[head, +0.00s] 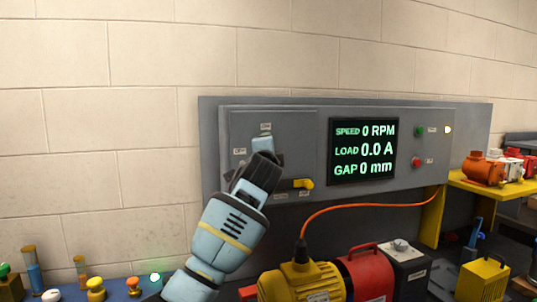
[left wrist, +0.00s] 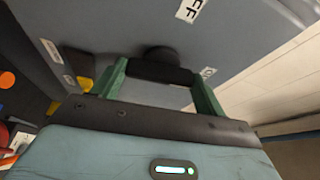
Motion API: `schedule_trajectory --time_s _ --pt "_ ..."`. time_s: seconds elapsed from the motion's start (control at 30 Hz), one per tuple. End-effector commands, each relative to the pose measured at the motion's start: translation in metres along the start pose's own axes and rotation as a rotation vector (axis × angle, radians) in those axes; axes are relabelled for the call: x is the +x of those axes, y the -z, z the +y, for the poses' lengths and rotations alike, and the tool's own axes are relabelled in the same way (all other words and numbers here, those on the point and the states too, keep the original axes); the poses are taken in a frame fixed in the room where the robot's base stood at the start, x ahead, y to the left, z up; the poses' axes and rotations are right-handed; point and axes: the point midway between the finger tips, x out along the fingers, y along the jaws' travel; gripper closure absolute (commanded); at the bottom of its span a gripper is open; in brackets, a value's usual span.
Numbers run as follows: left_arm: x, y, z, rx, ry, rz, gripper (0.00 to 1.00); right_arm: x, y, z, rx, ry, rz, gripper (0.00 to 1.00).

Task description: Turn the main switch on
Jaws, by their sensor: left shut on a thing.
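The grey control panel (head: 215,130) stands against the wall, with small labels on its left part. My left gripper (head: 261,157) is at that left part and covers the control it holds in the head view. In the left wrist view, my left gripper (left wrist: 160,74) has its green fingers on either side of a black bar-shaped switch handle (left wrist: 160,73) and is shut on it. A round black hub (left wrist: 161,54) sits behind the handle. My right gripper is not in view.
The panel's display (head: 363,151) reads 0 RPM, 0.0 A and 0 mm. Green (head: 419,132) and red (head: 416,162) buttons are further right. A yellow motor (head: 302,283) with an orange cable (head: 370,206) stands below.

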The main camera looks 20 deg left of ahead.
Motion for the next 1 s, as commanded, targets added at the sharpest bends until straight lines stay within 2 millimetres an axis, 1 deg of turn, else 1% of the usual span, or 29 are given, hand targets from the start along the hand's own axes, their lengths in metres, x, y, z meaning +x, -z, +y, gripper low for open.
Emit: schedule_trajectory --time_s 0.1,0.33,0.87,0.9,1.0 --pt "0.0002 -0.0011 -0.0021 0.057 -0.020 -0.002 0.50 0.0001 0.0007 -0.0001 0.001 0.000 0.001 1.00" --pt "0.0002 -0.0007 -0.0017 0.121 -0.047 -0.002 0.50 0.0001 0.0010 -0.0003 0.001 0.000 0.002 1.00" --pt "0.0002 -0.0010 -0.0019 0.140 -0.054 -0.003 0.50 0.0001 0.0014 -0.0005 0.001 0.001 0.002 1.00" --pt "0.0002 -0.0010 -0.0019 0.140 -0.054 -0.003 0.22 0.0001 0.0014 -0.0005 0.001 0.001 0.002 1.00" --pt "0.0002 -0.0008 -0.0018 0.139 -0.054 -0.003 0.09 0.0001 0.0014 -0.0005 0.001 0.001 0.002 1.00"
